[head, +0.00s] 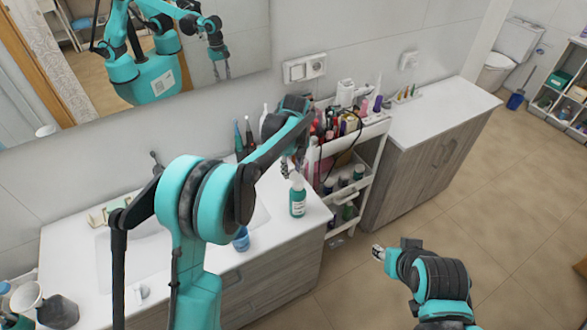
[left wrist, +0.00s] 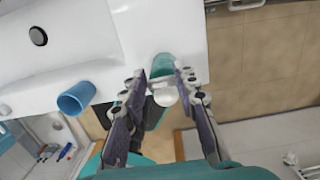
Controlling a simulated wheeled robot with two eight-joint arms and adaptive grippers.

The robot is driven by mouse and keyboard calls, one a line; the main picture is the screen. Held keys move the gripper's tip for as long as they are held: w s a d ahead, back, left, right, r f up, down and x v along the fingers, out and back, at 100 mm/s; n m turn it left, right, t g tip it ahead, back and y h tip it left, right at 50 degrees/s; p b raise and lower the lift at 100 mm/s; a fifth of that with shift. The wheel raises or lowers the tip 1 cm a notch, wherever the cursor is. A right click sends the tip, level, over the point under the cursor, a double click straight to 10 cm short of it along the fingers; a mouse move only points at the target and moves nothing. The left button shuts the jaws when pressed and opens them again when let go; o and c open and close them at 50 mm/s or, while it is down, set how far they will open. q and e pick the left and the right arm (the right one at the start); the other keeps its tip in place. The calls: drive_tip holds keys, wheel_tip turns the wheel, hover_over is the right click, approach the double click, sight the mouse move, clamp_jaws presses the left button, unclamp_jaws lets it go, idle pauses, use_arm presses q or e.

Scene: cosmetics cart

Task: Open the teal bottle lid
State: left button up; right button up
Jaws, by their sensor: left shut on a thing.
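The teal bottle (head: 298,203) stands upright on the white counter near its right front corner, with a label and a pale top. In the left wrist view the bottle (left wrist: 162,64) shows beyond my fingers, with its white lid (left wrist: 164,95) between them. My left gripper (left wrist: 162,84) is shut on the white lid. In the head view it comes down from above, and the contact is small and partly hidden. Whether the lid has turned or lifted cannot be told. My right gripper (head: 379,253) is over the floor at right, away from the counter; its fingers are too small to read.
A blue cup (head: 240,240) stands left of the bottle, partly behind my arm. A white cart (head: 370,132) crowded with cosmetics is close on the right. The sink basin (head: 140,243) is at left. A second cabinet (head: 425,150) stands beyond the cart.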

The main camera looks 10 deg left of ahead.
use_arm(q)
drive_tip(key=shift+w+a+f+g+h, duration=0.1)
drive_tip(key=shift+w+f+g+h, duration=0.1)
drive_tip(key=shift+g+h, duration=0.15)
drive_tip(key=shift+g, duration=0.25)
clamp_jaws()
drive_tip(key=o, duration=1.1)
unclamp_jaws()
drive_tip(key=shift+o, duration=0.2)
wheel_tip(320, 180, up, 12)
drive_tip(key=shift+w, duration=0.2)
